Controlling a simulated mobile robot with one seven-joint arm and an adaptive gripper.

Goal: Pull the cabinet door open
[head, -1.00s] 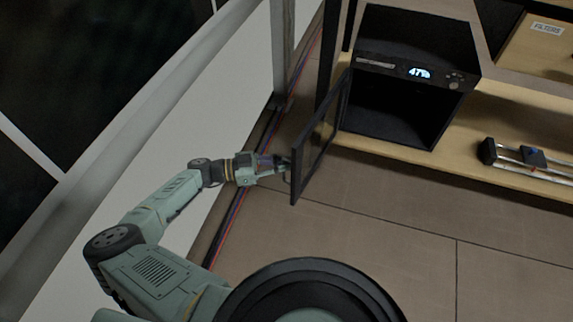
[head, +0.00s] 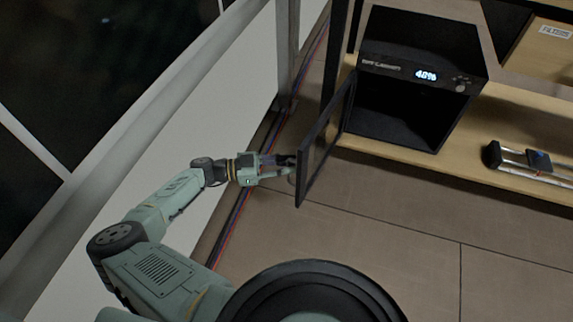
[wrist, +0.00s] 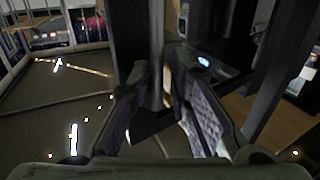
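The cabinet (head: 400,128) is a black box with a lit display, standing on a wooden shelf at upper right in the head view. Its dark framed door (head: 325,143) stands wide open, swung out toward the lower left, and the inside is exposed. My gripper (head: 290,166) is at the free edge of the door, on its left side. In the wrist view an upright bar, the door handle (wrist: 157,60), lies between my fingers, which look closed around it. The finger contact is partly hidden and dark.
A pale wall (head: 150,170) with red and blue cables along its foot runs close on the left. A rail device (head: 535,162) lies on the shelf at right. The tiled floor (head: 400,220) before the cabinet is clear.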

